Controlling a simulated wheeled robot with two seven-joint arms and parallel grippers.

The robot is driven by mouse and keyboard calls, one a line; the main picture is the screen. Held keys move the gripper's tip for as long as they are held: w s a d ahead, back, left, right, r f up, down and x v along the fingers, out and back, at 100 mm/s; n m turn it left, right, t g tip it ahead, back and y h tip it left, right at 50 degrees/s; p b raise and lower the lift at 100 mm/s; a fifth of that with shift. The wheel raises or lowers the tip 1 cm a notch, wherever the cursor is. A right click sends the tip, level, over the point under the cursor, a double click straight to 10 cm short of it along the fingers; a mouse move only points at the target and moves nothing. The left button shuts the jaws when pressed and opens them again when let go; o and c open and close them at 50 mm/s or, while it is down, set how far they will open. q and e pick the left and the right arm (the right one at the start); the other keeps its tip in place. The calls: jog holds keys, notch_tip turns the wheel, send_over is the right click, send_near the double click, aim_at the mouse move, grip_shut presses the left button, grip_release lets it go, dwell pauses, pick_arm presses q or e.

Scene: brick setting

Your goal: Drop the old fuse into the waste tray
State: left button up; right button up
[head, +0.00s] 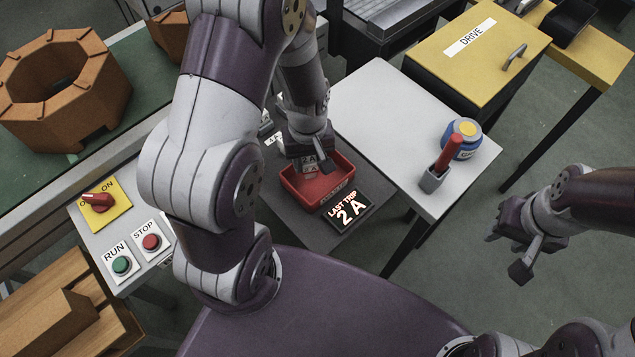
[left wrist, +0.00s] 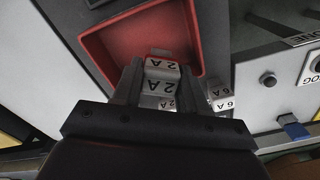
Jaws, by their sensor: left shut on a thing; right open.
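My left gripper (head: 312,152) is shut on a pale fuse (head: 310,164) marked 2 A. It holds the fuse over the back left part of the red waste tray (head: 293,187). In the left wrist view the fuse (left wrist: 162,68) sits between the fingers, with the red tray (left wrist: 107,62) behind it. Whether the fuse touches the tray floor I cannot tell. More 2 A lettering shows lower between the fingers, and I cannot tell if it is the same fuse. My right gripper (head: 510,250) is open and empty, off to the right over the floor.
A display (head: 349,211) reading LAST TRIP 2 A lies in front of the tray. Fuses marked 6 A (left wrist: 222,102) are beside the gripper. A white table (head: 385,110) holds a blue jar (head: 463,140) and a red-handled tool (head: 447,155). RUN and STOP buttons (head: 151,242) are at left.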

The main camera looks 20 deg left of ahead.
pick_arm(q)
notch_tip(320, 180, down, 2)
jog(key=shift+b, duration=0.45)
jog(key=shift+r, duration=0.1)
jog(key=o, duration=1.2)
jog(key=shift+o, duration=0.2)
jog(key=shift+r, duration=0.1)
notch_tip(320, 180, up, 13)
jog(key=p, duration=0.1)
jog(key=shift+f, duration=0.2)
